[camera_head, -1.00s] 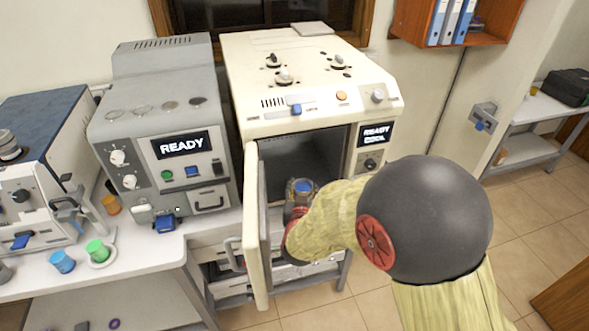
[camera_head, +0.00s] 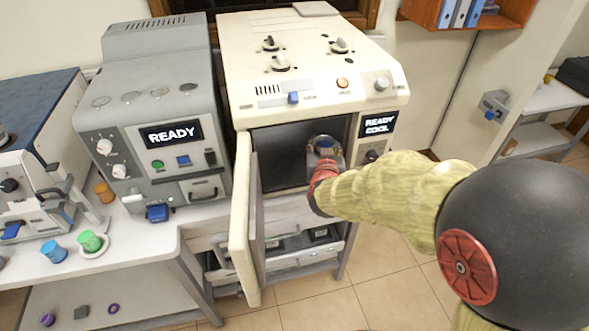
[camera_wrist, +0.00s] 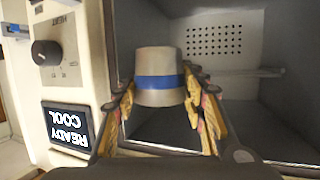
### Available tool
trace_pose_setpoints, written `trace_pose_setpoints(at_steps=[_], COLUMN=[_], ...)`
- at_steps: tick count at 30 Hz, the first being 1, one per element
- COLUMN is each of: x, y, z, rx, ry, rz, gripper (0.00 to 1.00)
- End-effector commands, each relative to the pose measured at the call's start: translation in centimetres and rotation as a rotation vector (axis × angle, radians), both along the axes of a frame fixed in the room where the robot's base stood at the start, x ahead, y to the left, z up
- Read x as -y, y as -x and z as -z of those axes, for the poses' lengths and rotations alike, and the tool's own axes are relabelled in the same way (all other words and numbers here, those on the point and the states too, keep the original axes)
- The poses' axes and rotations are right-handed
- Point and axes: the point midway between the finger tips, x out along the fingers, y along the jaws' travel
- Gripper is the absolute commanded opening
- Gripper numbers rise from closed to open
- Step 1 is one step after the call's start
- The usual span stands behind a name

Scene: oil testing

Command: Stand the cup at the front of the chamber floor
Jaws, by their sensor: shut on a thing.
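The cup (camera_head: 324,146) is grey; a blue band shows on it in the wrist view (camera_wrist: 160,62). My gripper (camera_wrist: 160,98) is shut on it, with one finger on each side. In the head view the cup is at the right part of the chamber's open mouth, and my gripper (camera_head: 325,160) hides its lower part. The chamber (camera_head: 285,150) is dark inside, and its door (camera_head: 242,220) stands open to the left. I cannot tell whether the cup touches the chamber floor.
The chamber's right front panel (camera_wrist: 78,70), with knob and READY COOL display, is close beside the cup. A grey machine (camera_head: 160,110) stands left of the oven. Blue (camera_head: 54,251), green (camera_head: 90,241) and orange (camera_head: 104,192) cups stand on the left table.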

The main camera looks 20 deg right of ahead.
Motion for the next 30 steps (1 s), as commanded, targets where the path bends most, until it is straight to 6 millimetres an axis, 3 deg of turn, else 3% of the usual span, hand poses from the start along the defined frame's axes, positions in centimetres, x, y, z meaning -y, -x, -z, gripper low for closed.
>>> trace_pose_setpoints(at_steps=[1,6,15,23,27,30], x=[0.4,-0.1,-2.2,-5.4,-7.8,-8.5], y=[0.1,0.5,1.7,3.3,4.5,4.9], z=[-1.4,-4.0,-5.8,-4.9,-2.4,-1.5], rx=[0.007,0.005,0.002,-0.001,-0.004,0.000], ry=[0.000,0.002,0.002,0.000,-0.003,-0.002], rz=[-0.018,-0.116,-0.278,-0.430,-0.524,-0.544], gripper=[0.12,0.12,0.12,0.12,0.12,0.12])
